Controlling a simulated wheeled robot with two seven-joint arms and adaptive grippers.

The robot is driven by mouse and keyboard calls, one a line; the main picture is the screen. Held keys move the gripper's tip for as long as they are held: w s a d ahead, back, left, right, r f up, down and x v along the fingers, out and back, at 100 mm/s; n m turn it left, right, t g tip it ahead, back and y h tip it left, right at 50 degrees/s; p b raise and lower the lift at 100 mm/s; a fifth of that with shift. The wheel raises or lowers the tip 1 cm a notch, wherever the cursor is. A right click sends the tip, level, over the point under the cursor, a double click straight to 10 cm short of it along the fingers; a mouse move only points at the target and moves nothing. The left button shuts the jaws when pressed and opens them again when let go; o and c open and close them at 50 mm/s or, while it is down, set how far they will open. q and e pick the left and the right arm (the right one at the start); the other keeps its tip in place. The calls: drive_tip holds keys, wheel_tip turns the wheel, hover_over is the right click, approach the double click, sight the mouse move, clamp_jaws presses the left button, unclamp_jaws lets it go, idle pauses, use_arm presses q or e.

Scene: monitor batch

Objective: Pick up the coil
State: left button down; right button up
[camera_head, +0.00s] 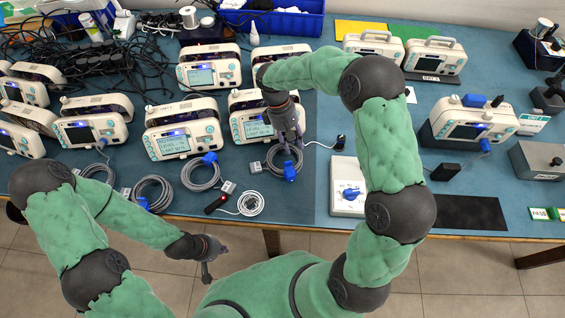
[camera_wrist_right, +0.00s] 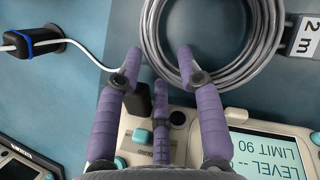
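A grey cable coil (camera_head: 271,166) with a blue connector lies on the blue mat at my right gripper (camera_head: 289,143). In the right wrist view, a grey coil (camera_wrist_right: 216,84) with a "2 m" tag (camera_wrist_right: 306,37) lies just beyond the fingertips of my right gripper (camera_wrist_right: 158,72). Its fingers are spread open with nothing between them, and one fingertip overlaps the coil's edge in the picture; contact cannot be told. More grey coils lie to the left, including one at the middle (camera_head: 188,177) and one lower left (camera_head: 165,198). My left gripper (camera_head: 212,270) hangs before the table's front edge, empty.
A white coil (camera_head: 251,204) with a red-lit black piece lies in front. Patient monitors (camera_head: 180,141) stand behind the coils, one (camera_head: 250,127) close by my right gripper. A white box (camera_head: 347,198) with a blue knob stands to the right.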

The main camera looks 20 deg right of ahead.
drive_tip(key=shift+r, duration=0.1)
clamp_jaws()
use_arm(q)
drive_tip(key=shift+r, duration=0.15)
use_arm(e)
drive_tip(key=shift+r, duration=0.1)
